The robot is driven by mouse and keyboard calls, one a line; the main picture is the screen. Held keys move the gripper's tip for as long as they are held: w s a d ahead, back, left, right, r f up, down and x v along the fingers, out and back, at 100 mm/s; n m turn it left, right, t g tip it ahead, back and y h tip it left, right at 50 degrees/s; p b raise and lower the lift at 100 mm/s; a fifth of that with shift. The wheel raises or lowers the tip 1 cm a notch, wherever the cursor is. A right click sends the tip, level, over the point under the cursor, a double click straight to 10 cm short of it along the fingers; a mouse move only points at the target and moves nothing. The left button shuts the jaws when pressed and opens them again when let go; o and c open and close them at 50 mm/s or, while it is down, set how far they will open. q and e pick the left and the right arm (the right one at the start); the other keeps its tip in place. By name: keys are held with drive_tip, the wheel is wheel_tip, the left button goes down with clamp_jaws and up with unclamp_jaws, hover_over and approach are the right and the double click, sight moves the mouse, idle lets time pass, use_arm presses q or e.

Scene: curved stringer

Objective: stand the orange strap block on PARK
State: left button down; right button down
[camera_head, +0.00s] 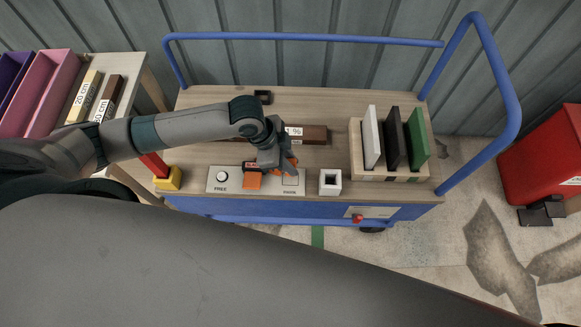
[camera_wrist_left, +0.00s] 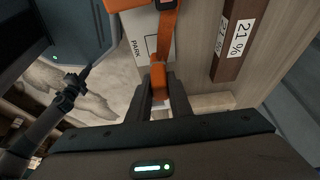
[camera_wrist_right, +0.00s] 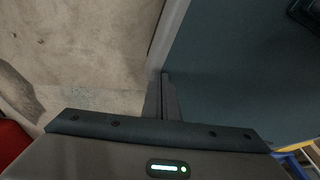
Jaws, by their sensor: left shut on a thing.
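My left gripper (camera_head: 286,166) is shut on the orange strap block (camera_wrist_left: 158,74), just above the white plate. That piece (camera_head: 252,181) sits on the plate left of the gripper in the head view. The PARK square (camera_head: 290,180) is an outline on the plate, beside and below the held block; it also shows in the left wrist view (camera_wrist_left: 151,46). My right gripper (camera_wrist_right: 163,96) looks shut and empty.
A white knob (camera_head: 222,176) stands at FREE on the plate. A white square holder (camera_head: 330,182) is to the right, then a rack (camera_head: 390,176) with white, black and green panels. A brown bar (camera_head: 313,135) lies behind. A yellow-based red post (camera_head: 168,179) stands left.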

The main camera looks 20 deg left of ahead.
use_arm(q)
drive_tip(key=shift+f, duration=0.1)
use_arm(e)
drive_tip(key=shift+w, duration=0.1)
